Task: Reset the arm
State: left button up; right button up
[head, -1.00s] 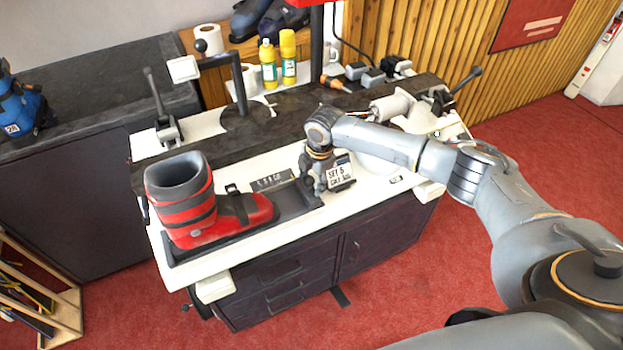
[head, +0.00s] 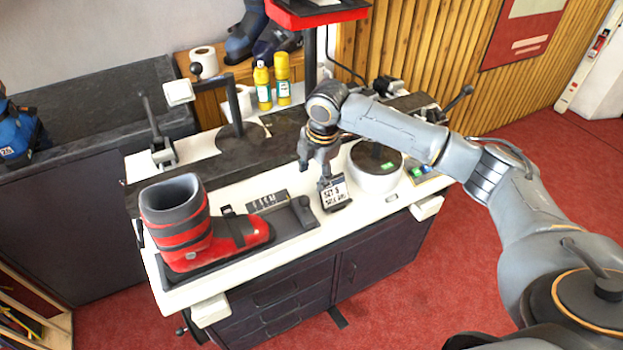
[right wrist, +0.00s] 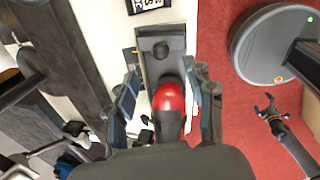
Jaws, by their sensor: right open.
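My right arm reaches in from the right of the head view. My right gripper (head: 315,170) hangs fingers down above the bench, left of and above the small card stand (head: 333,194). In the right wrist view the right gripper (right wrist: 166,100) has its fingers well apart with nothing held. The red toe of the boot (right wrist: 168,97) shows below, between the fingers. The red and grey boot (head: 190,225) stands on its dark tray at the left. My left gripper (right wrist: 269,107) appears small in the right wrist view, over the red carpet; its jaws are too small to judge.
A round white container (head: 374,181) stands right of the card stand. Black clamp levers (head: 150,115) rise from the bench at both ends. Yellow bottles (head: 263,88) and a paper roll (head: 204,64) are at the back. Red carpet (head: 460,270) is open around the bench.

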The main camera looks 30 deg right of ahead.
dwell(0.4)
jog(key=s+a+f+m+y, duration=0.1)
jog(key=s+a+f+m, duration=0.2)
jog(key=s+a+f, duration=0.35)
jog(key=s+a+f+m+y, duration=0.2)
jog(key=s+a+f+m, duration=0.15)
jog(key=s+a, duration=0.55)
jog(key=s+d+f+m+t+h, duration=0.1)
jog(key=s+d+m+h, duration=0.1)
jog(key=s+d+m, duration=0.5)
jog(key=s+d+f+m+h, duration=0.1)
jog(key=s+d+m, duration=0.3)
jog(key=s, duration=0.5)
notch_tip(320, 180, down, 25)
jog(key=a+g, duration=0.1)
jog(key=s+d+f+g, duration=0.1)
jog(key=s+d+f, duration=0.2)
jog(key=s+f, duration=1.4)
jog(key=shift+s+m, duration=0.25)
jog(key=shift+m, duration=0.1)
